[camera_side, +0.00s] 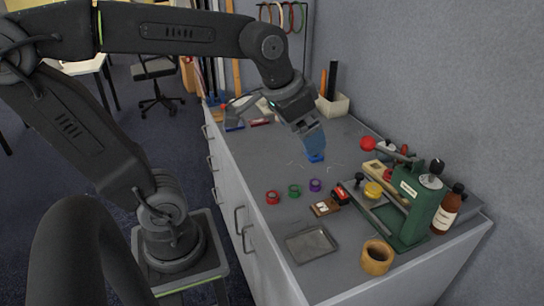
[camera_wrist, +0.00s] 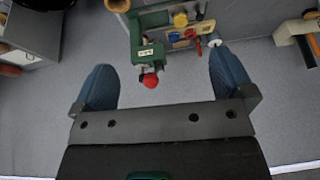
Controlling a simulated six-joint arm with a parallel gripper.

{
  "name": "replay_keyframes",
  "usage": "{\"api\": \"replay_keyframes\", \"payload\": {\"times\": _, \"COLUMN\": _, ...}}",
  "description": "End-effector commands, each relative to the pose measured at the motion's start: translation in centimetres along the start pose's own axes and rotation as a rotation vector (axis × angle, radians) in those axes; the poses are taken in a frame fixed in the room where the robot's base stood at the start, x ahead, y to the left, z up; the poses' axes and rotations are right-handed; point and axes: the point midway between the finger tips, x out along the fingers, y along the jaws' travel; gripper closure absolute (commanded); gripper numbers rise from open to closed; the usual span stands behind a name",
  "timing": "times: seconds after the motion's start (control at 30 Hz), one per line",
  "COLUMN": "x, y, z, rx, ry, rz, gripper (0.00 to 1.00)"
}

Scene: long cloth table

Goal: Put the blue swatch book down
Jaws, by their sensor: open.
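My gripper (camera_side: 315,155) is over the middle of the grey worktop (camera_side: 345,150), its blue fingers pointing down. In the wrist view my gripper (camera_wrist: 163,85) has its two blue fingers wide apart, with nothing held between them. A small flat blue item (camera_side: 235,126), which looks like the blue swatch book, lies at the far left of the worktop, apart from my gripper. It is too small to make out in detail. A brighter blue patch shows at the fingertips; I cannot tell whether it is a finger or a thing behind.
A flat red item (camera_side: 260,122) lies near the blue one. Red (camera_side: 273,198), green (camera_side: 295,190) and purple (camera_side: 315,185) rolls stand in front. A grey tray (camera_side: 312,244), wooden cup (camera_side: 377,258), green machine (camera_side: 412,212) and brown bottle (camera_side: 447,210) fill the near end.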

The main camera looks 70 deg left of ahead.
Motion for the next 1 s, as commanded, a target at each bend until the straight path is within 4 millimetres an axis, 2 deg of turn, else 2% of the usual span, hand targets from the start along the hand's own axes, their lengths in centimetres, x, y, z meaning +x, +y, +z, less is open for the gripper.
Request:
{"api": "replay_keyframes", "payload": {"times": 0.03, "x": -0.2, "y": 0.8, "z": 2.0, "rx": 0.002, "ry": 0.022, "rz": 0.009, "gripper": 0.0}}
{"api": "replay_keyframes", "payload": {"times": 0.13, "x": -0.1, "y": 1.8, "z": 4.8, "rx": -0.002, "ry": 0.05, "rz": 0.023, "gripper": 0.0}}
{"api": "replay_keyframes", "payload": {"times": 0.23, "x": 0.1, "y": 2.3, "z": 6.5, "rx": -0.007, "ry": 0.067, "rz": 0.033, "gripper": 0.01}}
{"api": "replay_keyframes", "payload": {"times": 0.37, "x": 0.3, "y": 2.5, "z": 7.4, "rx": -0.009, "ry": 0.073, "rz": 0.038, "gripper": 0.13}}
{"api": "replay_keyframes", "payload": {"times": 0.4, "x": 0.4, "y": 2.6, "z": 7.4, "rx": -0.01, "ry": 0.073, "rz": 0.038, "gripper": 0.17}}
{"api": "replay_keyframes", "payload": {"times": 0.8, "x": 0.3, "y": 2.4, "z": 7.0, "rx": -0.02, "ry": 0.068, "rz": 0.035, "gripper": 0.17}}
{"api": "replay_keyframes", "payload": {"times": 0.87, "x": 0.2, "y": 2.2, "z": 6.2, "rx": -0.044, "ry": 0.059, "rz": 0.031, "gripper": 0.17}}
{"api": "replay_keyframes", "payload": {"times": 0.97, "x": 0.1, "y": 1.3, "z": 3.6, "rx": -0.121, "ry": 0.03, "rz": 0.018, "gripper": 0.17}}
{"api": "replay_keyframes", "payload": {"times": 1.0, "x": 0.1, "y": 0.8, "z": 2.2, "rx": -0.166, "ry": 0.015, "rz": 0.01, "gripper": 0.17}}
